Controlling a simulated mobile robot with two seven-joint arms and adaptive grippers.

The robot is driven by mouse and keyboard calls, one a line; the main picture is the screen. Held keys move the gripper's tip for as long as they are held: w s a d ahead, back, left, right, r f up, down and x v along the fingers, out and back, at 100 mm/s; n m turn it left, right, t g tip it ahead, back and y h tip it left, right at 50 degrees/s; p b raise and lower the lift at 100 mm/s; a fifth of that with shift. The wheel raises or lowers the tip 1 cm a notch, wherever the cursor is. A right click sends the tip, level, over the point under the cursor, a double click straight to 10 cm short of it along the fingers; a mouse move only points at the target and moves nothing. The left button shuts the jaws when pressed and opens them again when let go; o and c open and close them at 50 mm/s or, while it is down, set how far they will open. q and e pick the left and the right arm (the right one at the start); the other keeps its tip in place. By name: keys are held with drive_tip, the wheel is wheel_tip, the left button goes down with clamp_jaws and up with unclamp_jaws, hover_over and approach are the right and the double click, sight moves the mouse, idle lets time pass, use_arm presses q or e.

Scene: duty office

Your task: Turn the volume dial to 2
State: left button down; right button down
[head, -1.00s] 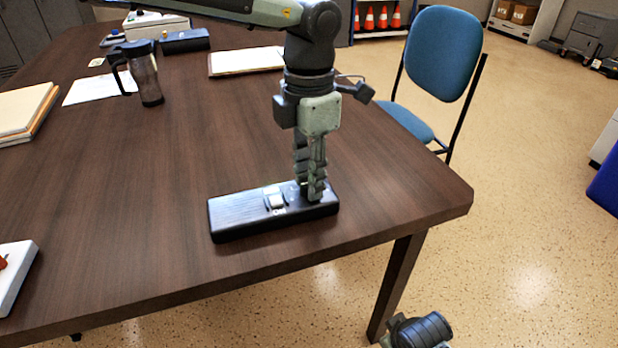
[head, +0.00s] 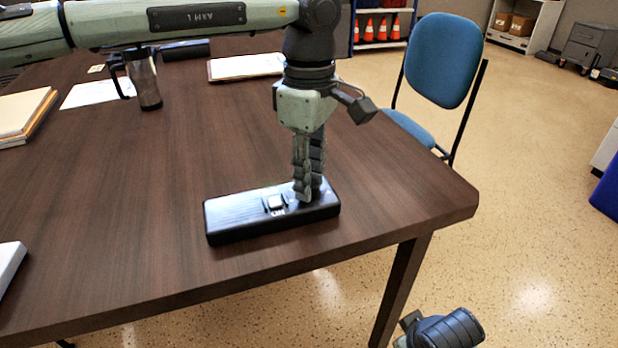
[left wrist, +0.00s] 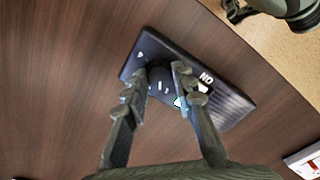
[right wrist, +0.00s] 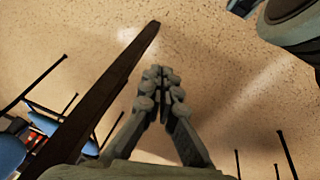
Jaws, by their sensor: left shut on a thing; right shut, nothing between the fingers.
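A black control box (head: 235,217) lies flat near the front right corner of the table. It has a pale rocker switch (head: 275,203) with an ON label, also in the left wrist view (left wrist: 199,87). My left gripper (head: 308,194) points down at the box's right end. In the left wrist view, its fingers (left wrist: 158,88) are shut on the dark round volume dial (left wrist: 159,76). Small white marks surround the dial, but its numbers and setting are unreadable. My right gripper (right wrist: 160,82) is shut and empty, away from the box, over the floor beside the table.
The brown table (head: 130,190) is clear around the box. A dark mug (head: 146,80), papers (head: 245,66) and folders (head: 22,112) stand further back. A white object (head: 8,265) sits at the left edge. A blue chair (head: 441,60) stands beyond the right side.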

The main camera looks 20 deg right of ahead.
use_arm(q)
drive_tip(key=m, duration=0.6)
drive_tip(key=shift+b, duration=0.35)
use_arm(e)
drive_tip(key=shift+s+d+r, duration=0.1)
drive_tip(key=shift+s+r, duration=0.15)
drive_tip(key=shift+r, duration=0.2)
drive_tip(key=shift+s+r, duration=0.2)
drive_tip(key=shift+r, duration=0.45)
use_arm(q)
drive_tip(key=c, duration=1.3)
unclamp_jaws()
drive_tip(key=shift+c, duration=0.2)
drive_tip(key=shift+o, duration=0.6)
use_arm(e)
drive_tip(key=shift+f, duration=0.2)
drive_tip(key=shift+r, duration=0.15)
